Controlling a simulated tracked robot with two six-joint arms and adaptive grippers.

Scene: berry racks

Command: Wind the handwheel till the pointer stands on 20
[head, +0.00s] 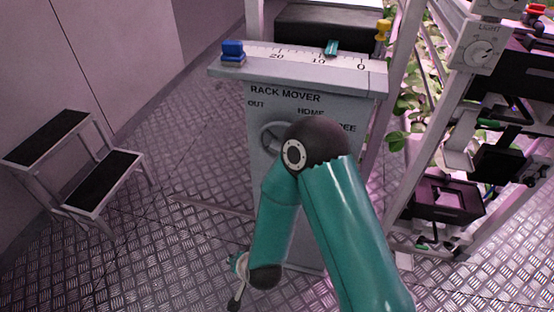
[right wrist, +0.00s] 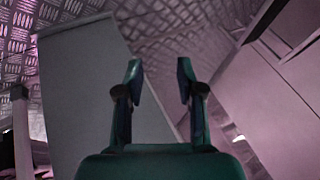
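The grey rack mover cabinet (head: 350,88) stands in the middle of the head view. Its top scale (head: 295,53) is marked 20, 10 and 0 from left to right. The teal pointer (head: 331,47) stands near 10, a little on the 0 side. The grey handwheel (head: 271,136) is on the cabinet front; my right arm hides much of it. My right gripper (head: 238,278) is low, left of the cabinet's foot and well below the wheel. In the right wrist view its fingers (right wrist: 160,90) are apart with nothing between them. My left gripper is out of view.
A blue block (head: 232,49) and a yellow piece (head: 382,33) sit at the scale's two ends. A step stool (head: 92,185) stands at left. Plant racks with a dial panel (head: 478,54) and a dark crate (head: 447,202) are at right. The floor between stool and cabinet is clear.

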